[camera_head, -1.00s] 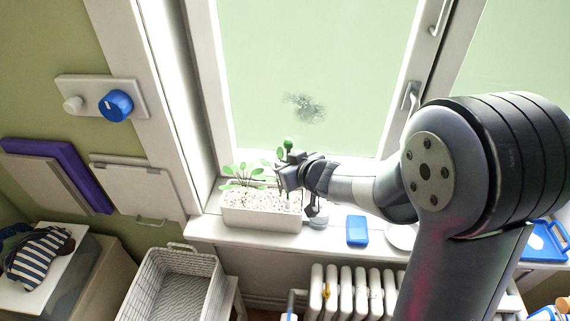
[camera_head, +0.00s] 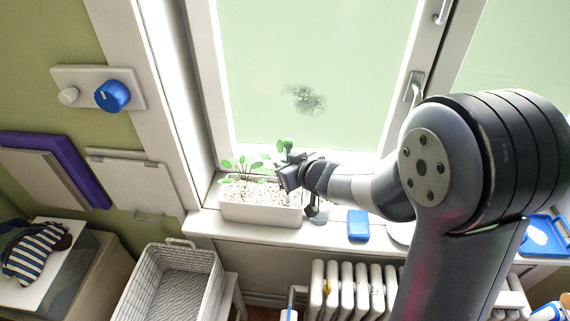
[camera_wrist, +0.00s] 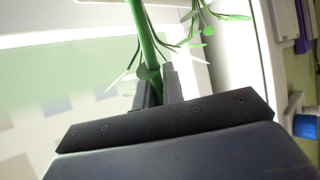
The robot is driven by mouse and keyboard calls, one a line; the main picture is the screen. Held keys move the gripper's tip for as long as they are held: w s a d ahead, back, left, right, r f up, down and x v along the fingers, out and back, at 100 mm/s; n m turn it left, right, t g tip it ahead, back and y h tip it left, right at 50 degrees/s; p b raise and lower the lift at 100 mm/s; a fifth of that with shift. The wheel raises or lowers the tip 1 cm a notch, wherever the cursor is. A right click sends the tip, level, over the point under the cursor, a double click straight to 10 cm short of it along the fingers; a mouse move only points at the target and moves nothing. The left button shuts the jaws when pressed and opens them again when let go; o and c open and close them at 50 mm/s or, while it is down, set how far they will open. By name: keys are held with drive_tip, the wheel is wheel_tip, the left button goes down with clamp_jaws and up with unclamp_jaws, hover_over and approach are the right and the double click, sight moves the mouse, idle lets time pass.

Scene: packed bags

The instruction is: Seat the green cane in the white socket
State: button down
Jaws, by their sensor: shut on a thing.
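The green cane (camera_wrist: 142,35) runs between the fingers of my gripper (camera_wrist: 158,90) in the wrist view, and the fingers are shut on it. In the head view my gripper (camera_head: 288,176) is over the right end of a white planter (camera_head: 262,213). A green rounded end, likely the cane's top (camera_head: 287,144), shows just above it. My gripper and arm hide the lower part of the cane. I cannot make out the white socket in either view, nor tell whether the cane touches it.
Leafy seedlings (camera_head: 242,167) stand in the planter, left of my gripper. The window pane (camera_head: 320,60) is close behind. A dark cup-like thing (camera_head: 318,211) and a blue box (camera_head: 358,226) stand to the right on the sill. A white basket (camera_head: 205,262) and radiator (camera_head: 345,285) are below.

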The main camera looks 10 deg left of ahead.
drive_tip(key=shift+f+b, duration=0.45)
drive_tip(key=shift+f, duration=0.15)
drive_tip(key=c, duration=1.4)
unclamp_jaws()
drive_tip(key=shift+c, duration=0.2)
drive_tip(key=shift+r, duration=0.1)
drive_tip(key=p+v, duration=0.2)
drive_tip(key=v, duration=0.8)
drive_tip(key=shift+s+d+p, duration=0.25)
drive_tip(key=shift+p, duration=0.05)
